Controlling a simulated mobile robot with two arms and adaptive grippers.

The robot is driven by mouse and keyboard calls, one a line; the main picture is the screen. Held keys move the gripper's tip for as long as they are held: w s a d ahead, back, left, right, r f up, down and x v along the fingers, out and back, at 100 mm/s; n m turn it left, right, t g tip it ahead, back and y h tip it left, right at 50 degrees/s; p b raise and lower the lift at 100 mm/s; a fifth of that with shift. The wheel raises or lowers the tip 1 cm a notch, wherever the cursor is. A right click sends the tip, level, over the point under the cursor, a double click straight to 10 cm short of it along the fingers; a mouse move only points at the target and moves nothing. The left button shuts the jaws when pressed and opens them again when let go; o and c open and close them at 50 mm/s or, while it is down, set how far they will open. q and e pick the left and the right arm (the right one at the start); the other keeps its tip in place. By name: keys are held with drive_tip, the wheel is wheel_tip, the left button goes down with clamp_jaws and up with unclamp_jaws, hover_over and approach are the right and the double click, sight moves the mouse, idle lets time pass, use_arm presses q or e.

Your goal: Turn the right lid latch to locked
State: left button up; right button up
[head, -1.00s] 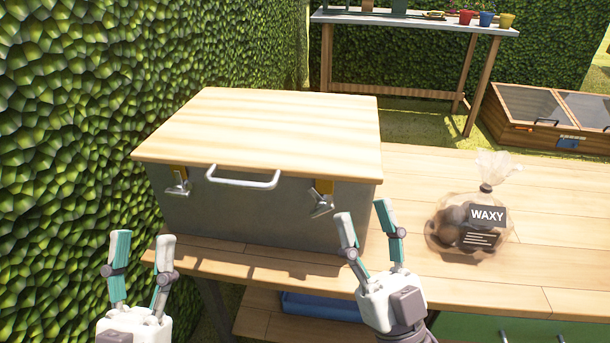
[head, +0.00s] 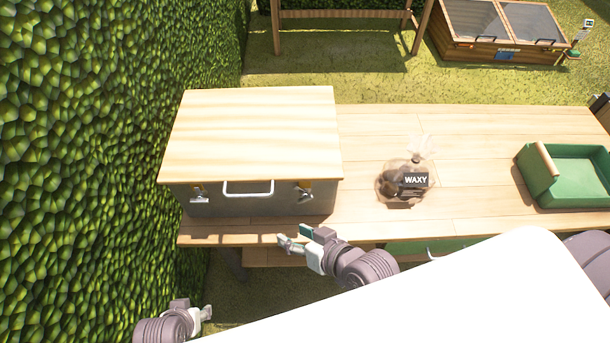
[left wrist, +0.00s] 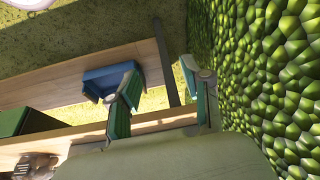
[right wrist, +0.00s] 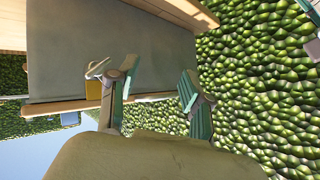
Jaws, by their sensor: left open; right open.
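A grey metal box (head: 262,205) with a pale wooden lid (head: 250,135) stands on the wooden bench. The right lid latch (head: 304,193), a silver lever on a yellow bracket, is on its front near the right corner, tilted. It also shows in the right wrist view (right wrist: 97,69), beside one finger and outside the jaws. The left latch (head: 199,195) is at the front left. My right gripper (head: 292,240) is open and empty, just in front of and below the right latch. My left gripper (head: 207,313) is low at left, away from the box; its open, empty fingers show in the left wrist view (left wrist: 161,80).
A silver handle (head: 248,189) lies between the latches. A bag marked WAXY (head: 404,186) and a green tray (head: 540,182) are on the bench (head: 460,190) to the right. A hedge (head: 100,170) rises at left. A blue bin (left wrist: 108,78) is on the lower shelf.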

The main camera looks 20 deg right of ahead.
drive_tip(key=w+a+m+t+y, duration=0.1)
drive_tip(key=a+m+t, duration=0.1)
drive_tip(key=a, duration=0.2)
use_arm(q)
drive_tip(key=s+a+f+g, duration=0.1)
drive_tip(key=s+f, duration=0.4)
drive_tip(key=f, duration=0.3)
drive_tip(key=s+a+f+g, duration=0.1)
drive_tip(key=s+f, duration=0.3)
drive_tip(key=f, duration=0.4)
use_arm(e)
drive_tip(key=m+t+h, duration=0.6)
drive_tip(key=m+h, duration=0.6)
drive_tip(key=m, duration=0.1)
approach(305, 202)
drive_tip(key=p+x, duration=0.3)
drive_tip(key=x, duration=0.7)
drive_tip(key=shift+w+d+r, duration=0.1)
drive_tip(key=shift+w+d, duration=0.05)
drive_tip(key=shift+w, duration=0.15)
use_arm(q)
drive_tip(key=s+a+f, duration=0.1)
drive_tip(key=s+f, duration=0.2)
drive_tip(key=s, duration=0.3)
drive_tip(key=s+a+f+g, duration=0.1)
drive_tip(key=s+f, duration=0.3)
drive_tip(key=s, duration=0.3)
drive_tip(key=shift+f+y, duration=0.25)
drive_tip(key=shift+y, duration=0.05)
drive_tip(key=shift+a, duration=0.1)
